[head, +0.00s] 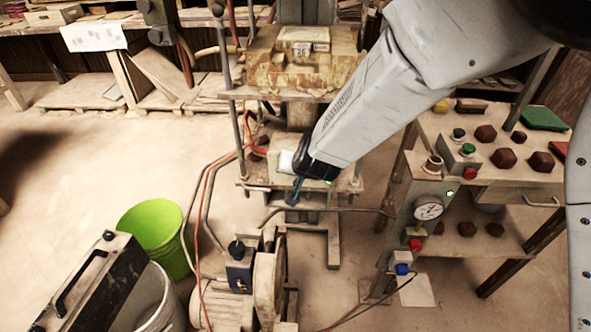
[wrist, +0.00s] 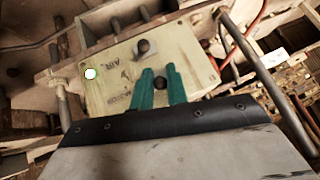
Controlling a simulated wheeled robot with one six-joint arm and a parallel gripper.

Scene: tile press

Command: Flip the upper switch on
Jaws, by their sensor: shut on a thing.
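A pale yellow switch panel (wrist: 116,82) fills the middle of the wrist view. It carries two dark round switch knobs and a small lit white-green lamp (wrist: 91,73). One knob (wrist: 143,47) stands free, beyond my fingertips. The other knob (wrist: 160,83) is between the green fingers of my gripper (wrist: 160,70), which is shut on it. I cannot tell from the tilted view which knob is the upper one, nor its on or off position. In the head view my gripper (head: 293,192) is at the front of the press, and my arm hides most of the panel.
The press (head: 300,62) stands behind my arm. A wooden stand (head: 505,190) with a gauge (head: 428,208) and several dark pieces is at the right. A green bucket (head: 155,232) and a motor pump (head: 240,285) stand in front. Hoses and metal rods surround the panel. Floor at the left is clear.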

